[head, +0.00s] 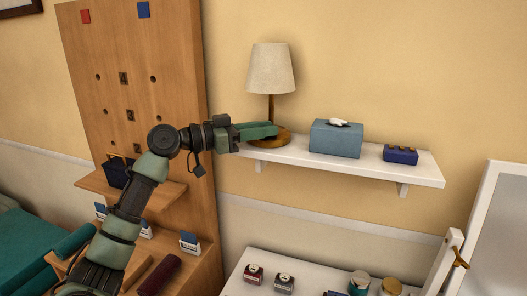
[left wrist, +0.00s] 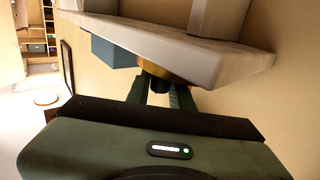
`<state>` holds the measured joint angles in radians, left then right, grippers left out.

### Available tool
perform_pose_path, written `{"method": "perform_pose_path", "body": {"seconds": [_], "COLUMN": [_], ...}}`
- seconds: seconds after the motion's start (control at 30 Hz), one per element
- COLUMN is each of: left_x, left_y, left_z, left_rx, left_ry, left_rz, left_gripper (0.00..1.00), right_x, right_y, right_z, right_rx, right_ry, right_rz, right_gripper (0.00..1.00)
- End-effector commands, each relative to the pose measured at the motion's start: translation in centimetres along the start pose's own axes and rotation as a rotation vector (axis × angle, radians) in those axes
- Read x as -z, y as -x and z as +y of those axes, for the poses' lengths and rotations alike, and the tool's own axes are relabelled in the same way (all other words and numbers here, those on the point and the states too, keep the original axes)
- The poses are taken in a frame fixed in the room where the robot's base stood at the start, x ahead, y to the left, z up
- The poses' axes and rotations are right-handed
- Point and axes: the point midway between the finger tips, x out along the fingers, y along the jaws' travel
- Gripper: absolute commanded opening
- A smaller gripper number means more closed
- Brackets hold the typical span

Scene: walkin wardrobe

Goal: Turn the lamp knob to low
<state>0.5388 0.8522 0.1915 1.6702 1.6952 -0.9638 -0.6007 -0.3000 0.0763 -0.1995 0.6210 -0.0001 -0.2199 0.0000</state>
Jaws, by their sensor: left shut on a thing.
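The lamp has a cream shade (head: 271,68), a thin stem and a round wooden base (head: 285,139), and stands upright at the left end of the white shelf (head: 370,169). My left gripper (head: 276,130) reaches in from the left at the base, its green fingers level with it. In the left wrist view the fingers of the left gripper (left wrist: 158,93) are closed around a small dark knob (left wrist: 156,84) at the brown-gold base (left wrist: 168,76). The knob's marking or setting cannot be read. It is hidden by the fingers in the head view. My right gripper is not in view.
A blue-grey tissue box (head: 336,140) and a small dark blue box (head: 401,154) stand on the shelf right of the lamp. A tall wooden panel (head: 150,60) stands to the left. Below is a white surface (head: 315,272) with several jars and bottles.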

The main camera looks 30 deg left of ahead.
Motion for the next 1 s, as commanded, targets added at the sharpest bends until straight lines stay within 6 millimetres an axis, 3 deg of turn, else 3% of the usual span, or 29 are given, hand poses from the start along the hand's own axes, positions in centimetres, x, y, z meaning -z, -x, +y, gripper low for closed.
{"method": "perform_pose_path", "body": {"seconds": [0.03,0.2,0.6,1.0], "left_x": [-0.3,0.2,0.3,0.1], "left_y": [0.0,-0.1,-0.1,-0.1], "left_z": [-0.3,-0.1,0.1,0.1], "left_rx": [-0.043,-0.206,-0.490,-0.588], "left_ry": [0.001,0.004,0.005,0.003], "left_rz": [0.008,0.008,0.005,0.000], "left_gripper": [0.00,0.00,0.00,0.00], "right_x": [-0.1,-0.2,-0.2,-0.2], "right_y": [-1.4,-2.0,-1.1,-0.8], "right_z": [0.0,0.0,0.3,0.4], "right_rx": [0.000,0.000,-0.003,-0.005], "right_ry": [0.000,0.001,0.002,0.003], "right_rz": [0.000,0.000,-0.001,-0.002], "right_gripper": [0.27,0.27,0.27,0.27]}}
